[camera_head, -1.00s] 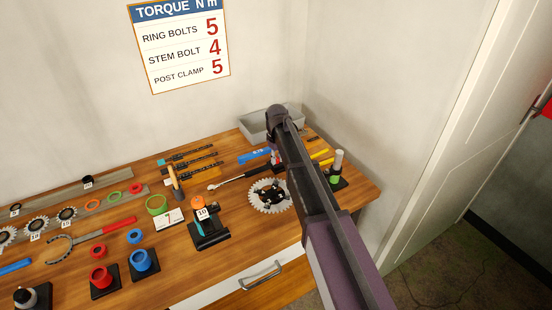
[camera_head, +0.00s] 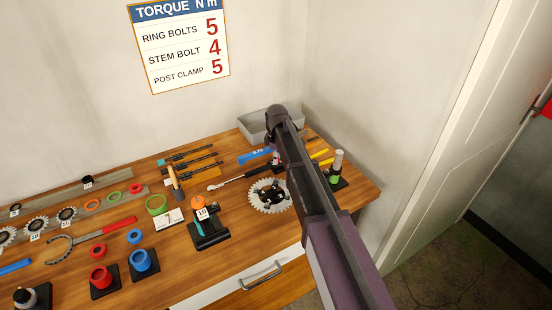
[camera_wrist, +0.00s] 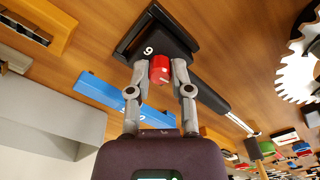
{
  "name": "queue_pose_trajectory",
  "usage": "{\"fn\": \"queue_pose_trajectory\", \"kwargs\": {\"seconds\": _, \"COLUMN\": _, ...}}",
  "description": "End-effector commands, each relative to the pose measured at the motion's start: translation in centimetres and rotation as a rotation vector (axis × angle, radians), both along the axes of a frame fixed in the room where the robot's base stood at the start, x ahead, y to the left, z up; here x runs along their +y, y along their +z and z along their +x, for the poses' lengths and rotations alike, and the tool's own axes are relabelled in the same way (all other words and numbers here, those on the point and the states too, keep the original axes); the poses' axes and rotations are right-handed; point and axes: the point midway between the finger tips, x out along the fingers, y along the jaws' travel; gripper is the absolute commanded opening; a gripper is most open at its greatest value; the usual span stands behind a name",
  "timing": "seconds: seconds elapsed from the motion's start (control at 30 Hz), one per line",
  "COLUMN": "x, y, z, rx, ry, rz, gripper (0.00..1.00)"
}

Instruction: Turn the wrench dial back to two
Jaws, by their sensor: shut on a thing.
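The red dial (camera_wrist: 160,69) is in the wrist view, in front of a black block (camera_wrist: 160,38) with a white 9 on it. My gripper (camera_wrist: 159,72) has one finger on each side of the dial and is shut on it. The wrench's dark handle (camera_wrist: 207,95) and silver shaft (camera_wrist: 238,123) run from the block toward the lower right. In the head view the wrench shaft (camera_head: 232,182) lies on the bench, and my arm mostly hides the dial end. I cannot see any pointer on the dial.
A blue bar (camera_wrist: 112,97) lies close beside my left finger. A toothed chainring (camera_head: 256,206) lies close to the wrench. A grey bin (camera_head: 254,125) stands behind, and a green-banded bottle (camera_head: 336,171) stands to the right. The wooden bench is crowded with tools on the left.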

Motion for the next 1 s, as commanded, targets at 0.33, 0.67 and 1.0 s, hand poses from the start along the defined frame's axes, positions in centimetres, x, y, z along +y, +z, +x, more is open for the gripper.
{"fn": "queue_pose_trajectory", "kwargs": {"seconds": 0.33, "x": 0.02, "y": -0.01, "z": -0.03, "rx": 0.0, "ry": 0.003, "rz": 0.0, "gripper": 0.3}}
{"fn": "queue_pose_trajectory", "kwargs": {"seconds": 0.67, "x": 0.01, "y": 0.0, "z": -0.01, "rx": 0.0, "ry": 0.002, "rz": 0.0, "gripper": 0.63}}
{"fn": "queue_pose_trajectory", "kwargs": {"seconds": 1.0, "x": 0.02, "y": 0.09, "z": 0.0, "rx": 0.0, "ry": 0.002, "rz": 0.0, "gripper": 0.63}}
